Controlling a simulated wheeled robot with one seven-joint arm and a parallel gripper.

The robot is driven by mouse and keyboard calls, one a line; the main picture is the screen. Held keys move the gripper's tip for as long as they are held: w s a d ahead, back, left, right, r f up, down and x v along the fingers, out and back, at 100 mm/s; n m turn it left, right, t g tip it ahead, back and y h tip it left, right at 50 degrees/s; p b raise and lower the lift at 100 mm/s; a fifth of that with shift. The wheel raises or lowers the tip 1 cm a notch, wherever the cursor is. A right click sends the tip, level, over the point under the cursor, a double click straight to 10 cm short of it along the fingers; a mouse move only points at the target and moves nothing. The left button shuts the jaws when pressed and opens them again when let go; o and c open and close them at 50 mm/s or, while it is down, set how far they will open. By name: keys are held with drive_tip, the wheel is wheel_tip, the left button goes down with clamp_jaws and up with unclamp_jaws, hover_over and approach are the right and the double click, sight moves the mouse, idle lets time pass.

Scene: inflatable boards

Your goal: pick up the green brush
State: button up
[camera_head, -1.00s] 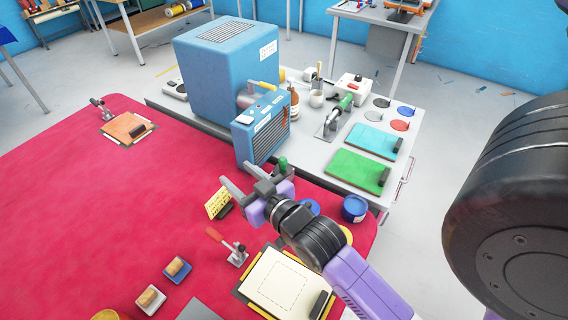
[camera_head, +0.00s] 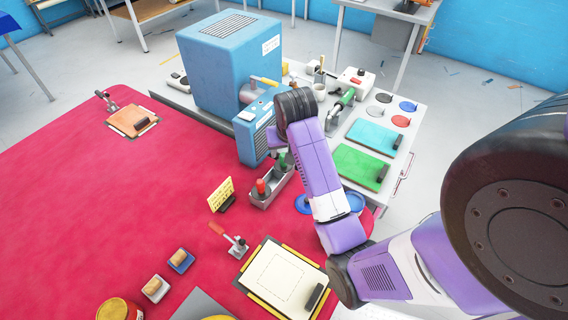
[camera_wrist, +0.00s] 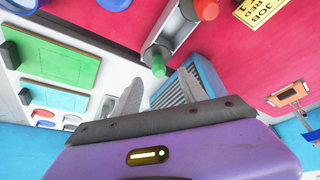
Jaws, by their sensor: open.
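The green brush (camera_head: 285,160) stands in a small grey tray (camera_head: 262,203), only its green top and a little below showing. A red-topped brush (camera_head: 262,187) stands in the same tray nearer the front. In the wrist view, the green brush (camera_wrist: 159,65) shows its rounded end near the fingertips, with the red brush (camera_wrist: 207,9) farther up right. My gripper (camera_wrist: 160,84) is open and empty, its two grey fingers pointing toward the green brush and apart from it. In the head view, my arm hides the gripper.
A blue box machine (camera_head: 222,70) stands behind the tray on the grey bench. Green (camera_head: 358,166) and cyan (camera_head: 374,138) boards lie to its right. A yellow sign (camera_head: 221,194) stands left of the tray. The red mat (camera_head: 120,210) is mostly clear at left.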

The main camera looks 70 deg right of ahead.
sight(284, 164)
drive_tip(key=shift+x, duration=1.15)
drive_tip(key=shift+p+x, duration=0.8)
drive_tip(key=shift+x, duration=1.95)
drive_tip(key=shift+s+d, duration=0.1)
drive_tip(key=shift+c, duration=0.2)
clamp_jaws()
